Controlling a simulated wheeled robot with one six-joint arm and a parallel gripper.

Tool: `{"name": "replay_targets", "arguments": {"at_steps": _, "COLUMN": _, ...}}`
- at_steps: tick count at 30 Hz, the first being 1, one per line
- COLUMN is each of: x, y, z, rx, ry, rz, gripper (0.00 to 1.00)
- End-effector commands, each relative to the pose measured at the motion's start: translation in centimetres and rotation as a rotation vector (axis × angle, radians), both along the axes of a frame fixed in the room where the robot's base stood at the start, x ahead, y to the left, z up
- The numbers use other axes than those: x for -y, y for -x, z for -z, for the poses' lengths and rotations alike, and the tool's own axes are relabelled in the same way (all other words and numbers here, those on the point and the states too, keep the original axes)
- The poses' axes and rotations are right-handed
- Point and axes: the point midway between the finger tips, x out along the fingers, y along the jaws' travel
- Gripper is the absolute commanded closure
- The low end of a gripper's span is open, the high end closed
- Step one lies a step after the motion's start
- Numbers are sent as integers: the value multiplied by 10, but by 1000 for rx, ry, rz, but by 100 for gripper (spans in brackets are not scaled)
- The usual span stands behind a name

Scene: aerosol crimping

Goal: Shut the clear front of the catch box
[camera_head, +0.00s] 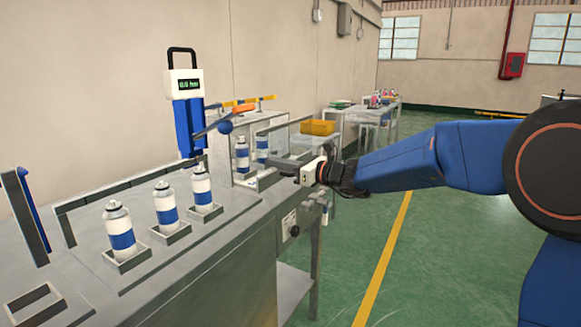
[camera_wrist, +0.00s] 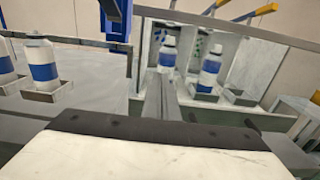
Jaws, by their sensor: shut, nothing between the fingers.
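The catch box (camera_head: 222,152) is a pale open-looking box at the far end of the bench, with blue-and-white cans inside. Its pale interior also shows in the wrist view (camera_wrist: 255,62). A see-through panel with a dark top edge (camera_head: 285,127) stands at the box's right side in the head view; I take it for the clear front, but its exact angle is hard to tell. My gripper (camera_head: 284,165) is shut and empty, low beside the box and panel. In the wrist view its fingers (camera_wrist: 160,98) point towards the cans; I cannot tell whether they touch the panel.
Several cans (camera_head: 167,208) stand in square holders on the bench (camera_head: 215,240), left of my gripper. A blue post with a display (camera_head: 184,85) rises behind them. A yellow bin (camera_head: 318,127) lies beyond the box. The green floor at right is open.

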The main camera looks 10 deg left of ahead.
Motion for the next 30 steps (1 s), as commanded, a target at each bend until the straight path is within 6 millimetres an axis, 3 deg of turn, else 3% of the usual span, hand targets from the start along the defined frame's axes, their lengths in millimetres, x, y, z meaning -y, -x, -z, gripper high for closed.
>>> {"name": "replay_targets", "arguments": {"at_steps": 6, "x": -39, "y": -14, "z": 1, "rx": -1, "ry": 0, "rz": -1, "gripper": 100}}
{"name": "replay_targets", "arguments": {"at_steps": 15, "x": -78, "y": -28, "z": 0, "rx": 1, "ry": -1, "rz": -1, "gripper": 100}}
{"name": "replay_targets", "arguments": {"at_steps": 30, "x": -96, "y": -35, "z": -2, "rx": 2, "ry": -2, "rz": 1, "gripper": 100}}
